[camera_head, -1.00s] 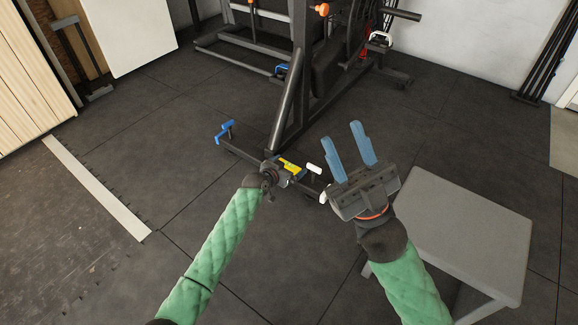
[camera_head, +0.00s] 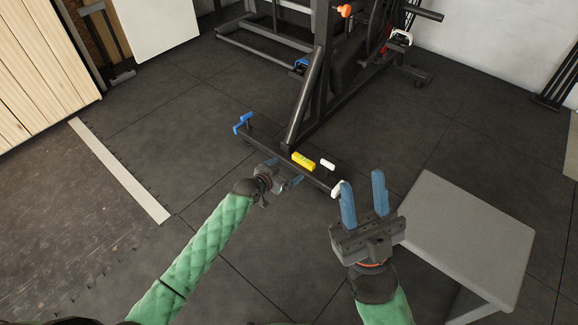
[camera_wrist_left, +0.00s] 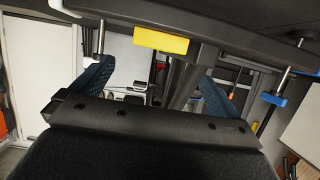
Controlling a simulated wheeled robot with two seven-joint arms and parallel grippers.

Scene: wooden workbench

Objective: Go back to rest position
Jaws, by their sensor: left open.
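My left gripper (camera_head: 284,172) is open and empty, low over the dark floor beside the machine's base bar (camera_head: 262,143). A yellow block (camera_head: 303,161) sits at that bar, just beyond the left fingers and apart from them. In the left wrist view the yellow block (camera_wrist_left: 160,40) shows above and between the two spread blue fingers (camera_wrist_left: 155,75). My right gripper (camera_head: 363,185) is open, its two blue fingers pointing up the picture with nothing between them. It stands left of the grey bench and hides part of the floor.
A black gym machine (camera_head: 322,85) stands ahead, with a blue handle (camera_head: 243,122) and a white grip (camera_head: 327,164) on its base. A grey bench (camera_head: 470,235) is at the right. Wooden panels (camera_head: 45,75) lean at the far left. The left floor is clear.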

